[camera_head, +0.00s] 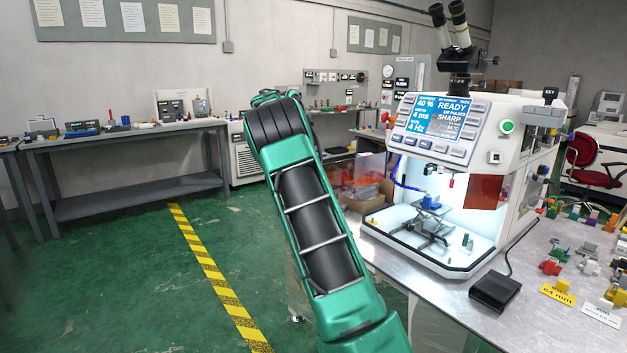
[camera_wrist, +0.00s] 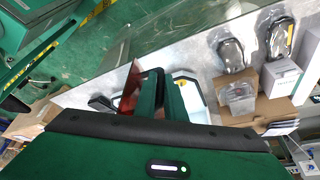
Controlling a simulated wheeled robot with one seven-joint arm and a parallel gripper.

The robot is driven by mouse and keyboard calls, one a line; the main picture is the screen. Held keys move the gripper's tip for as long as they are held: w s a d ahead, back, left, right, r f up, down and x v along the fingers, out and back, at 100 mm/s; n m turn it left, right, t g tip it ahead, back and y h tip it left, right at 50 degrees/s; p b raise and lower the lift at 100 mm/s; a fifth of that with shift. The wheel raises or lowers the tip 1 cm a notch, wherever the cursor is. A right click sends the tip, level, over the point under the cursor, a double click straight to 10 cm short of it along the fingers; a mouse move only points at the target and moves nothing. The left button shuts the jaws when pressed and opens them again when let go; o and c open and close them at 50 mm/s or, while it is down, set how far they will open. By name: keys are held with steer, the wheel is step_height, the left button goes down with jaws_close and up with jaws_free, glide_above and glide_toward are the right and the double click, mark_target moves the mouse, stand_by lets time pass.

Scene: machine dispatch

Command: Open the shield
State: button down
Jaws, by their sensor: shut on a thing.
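The white laser machine (camera_head: 470,150) stands on the metal table, its lit chamber open to view at the front. An orange see-through shield panel (camera_head: 362,172) reaches out to the left of the chamber, with another orange panel (camera_head: 487,191) at the chamber's right. In the wrist view, my gripper (camera_wrist: 160,80) is shut, with an orange piece of the shield (camera_wrist: 130,88) at its fingers. The exact grip is partly hidden by the fingers. In the head view my green arm hides my gripper.
A small lift stand (camera_head: 430,222) is inside the chamber. A black box (camera_head: 494,291) and several coloured parts lie on the metal table to the right. Cardboard boxes (camera_wrist: 255,109) show in the wrist view. The green floor at left is clear.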

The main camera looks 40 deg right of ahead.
steer(key=shift+a+f, duration=0.15)
steer(key=shift+f, duration=0.05)
steer(key=c, duration=2.1)
jaws_free()
steer(key=shift+s+d, duration=0.1)
steer(key=shift+d, duration=0.15)
steer(key=shift+r, duration=0.15)
steer(key=v, duration=1)
steer(key=shift+w+a+r, duration=0.1)
steer(key=shift+w+r, duration=0.15)
steer(key=shift+r, duration=0.05)
